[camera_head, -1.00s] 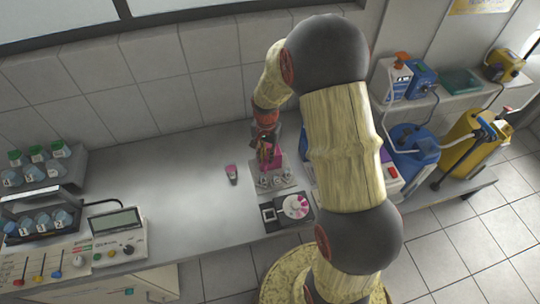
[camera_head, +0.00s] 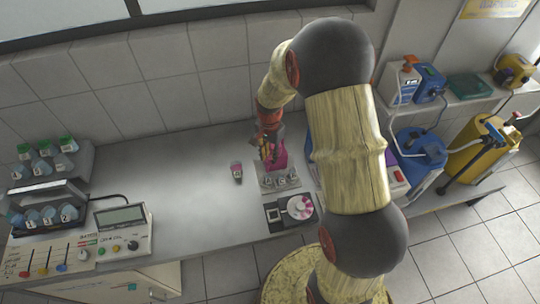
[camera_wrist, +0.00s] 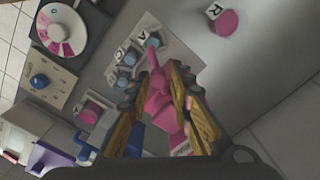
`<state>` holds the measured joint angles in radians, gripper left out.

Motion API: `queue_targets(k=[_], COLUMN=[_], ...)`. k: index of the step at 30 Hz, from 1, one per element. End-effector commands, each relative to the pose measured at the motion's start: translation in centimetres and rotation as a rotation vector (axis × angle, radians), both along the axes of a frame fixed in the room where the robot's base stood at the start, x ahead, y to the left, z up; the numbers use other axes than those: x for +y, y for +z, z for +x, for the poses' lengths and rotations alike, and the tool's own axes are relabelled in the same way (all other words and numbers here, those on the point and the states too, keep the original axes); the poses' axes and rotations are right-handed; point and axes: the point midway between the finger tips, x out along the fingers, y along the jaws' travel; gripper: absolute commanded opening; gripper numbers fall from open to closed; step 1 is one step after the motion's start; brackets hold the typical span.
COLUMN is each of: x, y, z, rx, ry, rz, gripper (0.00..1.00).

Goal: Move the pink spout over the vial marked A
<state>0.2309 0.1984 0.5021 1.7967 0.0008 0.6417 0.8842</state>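The pink spout (camera_wrist: 162,98) lies between the fingers of my gripper (camera_wrist: 158,85) in the wrist view. Its narrow tip points up the picture, close to the blue-capped vial marked A (camera_wrist: 153,42); I cannot tell whether it is over the vial. My gripper's two yellow-brown fingers flank the spout closely, but whether both press on it is unclear. Beside A in the row stand the vial marked C (camera_wrist: 130,58) and another blue-capped vial (camera_wrist: 122,81). In the head view the pink part (camera_head: 277,157) shows below my gripper (camera_head: 270,140), behind the vial holder (camera_head: 266,190).
A pink-capped vial marked R (camera_wrist: 226,22) stands alone on the bench, left of the holder in the head view (camera_head: 237,172). A pink-and-white dial device (camera_head: 299,207) is in front. Racked bottles and a control box (camera_head: 122,238) are at left. Blue and yellow containers stand at right.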

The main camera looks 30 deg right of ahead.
Motion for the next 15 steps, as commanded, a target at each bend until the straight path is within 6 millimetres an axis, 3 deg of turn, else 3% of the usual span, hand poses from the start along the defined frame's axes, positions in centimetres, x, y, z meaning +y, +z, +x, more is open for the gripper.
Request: queue_targets(k=[5,15], x=[0.0,-0.02], y=[-0.04,0.14], z=[-0.07,-0.08], rx=[0.001,0.002], ry=[0.001,0.001], rz=[0.0,0.0], gripper=[0.34,0.34])
